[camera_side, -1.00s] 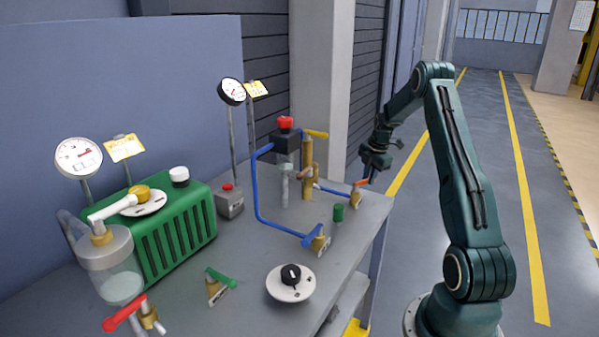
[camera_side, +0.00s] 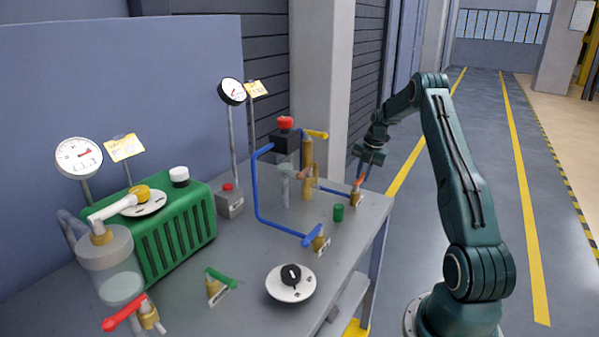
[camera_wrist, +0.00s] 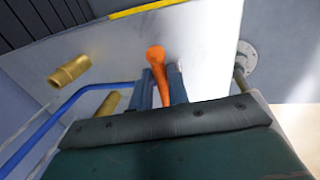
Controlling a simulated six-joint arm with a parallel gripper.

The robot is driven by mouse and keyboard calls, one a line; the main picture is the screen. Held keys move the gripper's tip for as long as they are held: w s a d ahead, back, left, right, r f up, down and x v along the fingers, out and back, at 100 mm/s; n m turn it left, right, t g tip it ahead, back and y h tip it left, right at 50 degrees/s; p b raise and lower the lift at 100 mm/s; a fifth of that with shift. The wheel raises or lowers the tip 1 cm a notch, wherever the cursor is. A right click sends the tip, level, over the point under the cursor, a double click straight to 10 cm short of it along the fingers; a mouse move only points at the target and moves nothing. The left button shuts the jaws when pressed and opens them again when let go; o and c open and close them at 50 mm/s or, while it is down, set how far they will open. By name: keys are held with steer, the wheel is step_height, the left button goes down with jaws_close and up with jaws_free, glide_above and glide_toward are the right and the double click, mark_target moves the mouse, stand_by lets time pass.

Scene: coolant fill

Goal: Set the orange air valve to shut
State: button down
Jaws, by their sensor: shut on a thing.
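The orange air valve has an orange lever (camera_side: 357,184) on a brass body (camera_side: 355,199), at the right back edge of the bench. In the wrist view the orange lever (camera_wrist: 156,60) runs up between my two fingers, its rounded end beyond the fingertips. My gripper (camera_side: 363,174) reaches down to the lever from the right and is shut on it; its fingers also show in the wrist view (camera_wrist: 162,82). In the side view the lever looks tilted steeply upward. The exact angle of the valve is hard to tell.
A green cap (camera_side: 338,213) stands left of the valve on the bench (camera_side: 365,225). A blue-handled valve (camera_side: 313,236) and blue pipe (camera_side: 257,190) are further left. A brass column with a yellow lever (camera_side: 315,134) stands behind. The front right of the bench is clear.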

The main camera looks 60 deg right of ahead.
steer(key=shift+w, duration=0.1)
steer(key=c, duration=1.3)
jaws_free()
steer(key=shift+c, duration=0.2)
step_height(320, 180, up, 14)
steer(key=s, duration=0.2)
steer(key=shift+s+f, duration=0.2)
steer(key=shift+s, duration=0.2)
steer(key=shift+a, duration=0.1)
